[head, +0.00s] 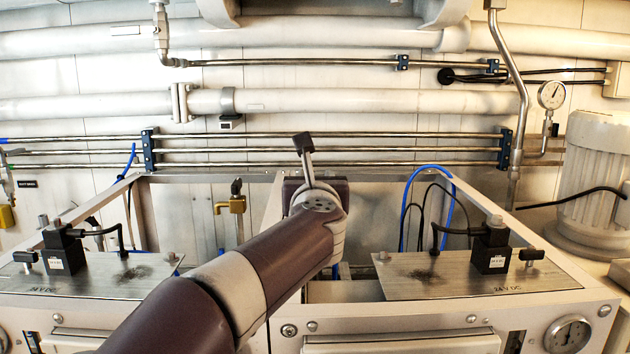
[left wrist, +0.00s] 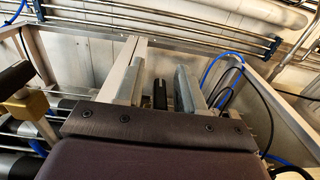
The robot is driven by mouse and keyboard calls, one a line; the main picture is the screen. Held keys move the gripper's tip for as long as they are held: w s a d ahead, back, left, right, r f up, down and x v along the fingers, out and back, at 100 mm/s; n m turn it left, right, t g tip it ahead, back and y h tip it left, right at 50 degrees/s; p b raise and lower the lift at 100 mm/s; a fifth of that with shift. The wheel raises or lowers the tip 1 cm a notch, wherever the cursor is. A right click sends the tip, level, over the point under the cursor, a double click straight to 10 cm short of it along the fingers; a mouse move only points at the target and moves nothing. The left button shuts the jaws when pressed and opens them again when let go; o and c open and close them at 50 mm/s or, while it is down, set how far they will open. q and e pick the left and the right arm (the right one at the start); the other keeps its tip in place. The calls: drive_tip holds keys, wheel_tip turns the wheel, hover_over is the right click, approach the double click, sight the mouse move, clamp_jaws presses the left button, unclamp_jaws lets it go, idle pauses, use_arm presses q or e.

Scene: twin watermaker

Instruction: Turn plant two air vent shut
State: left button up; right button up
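My left gripper (left wrist: 159,85) is open in the left wrist view, its two grey fingers apart. A dark upright piece (left wrist: 160,95) shows in the gap between them; I cannot tell whether it is a vent handle or whether a finger touches it. A brass valve (head: 237,205) with a black handle (head: 237,187) stands in the left frame. A brass valve (left wrist: 36,104) with a black handle (left wrist: 15,78) also shows left of the gripper in the wrist view. My right gripper is out of view.
Two metal plant frames stand side by side, with a left top plate (head: 95,278) and a right top plate (head: 455,275). Each carries a black connector block. Blue and black hoses (head: 428,170) rise in the right frame. Steel pipes (head: 330,135) cross the wall behind.

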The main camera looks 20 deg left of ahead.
use_arm(q)
drive_tip(key=b+v, duration=0.5)
drive_tip(key=v, duration=0.7)
drive_tip(key=shift+s, duration=0.25)
drive_tip(key=shift+d, duration=0.1)
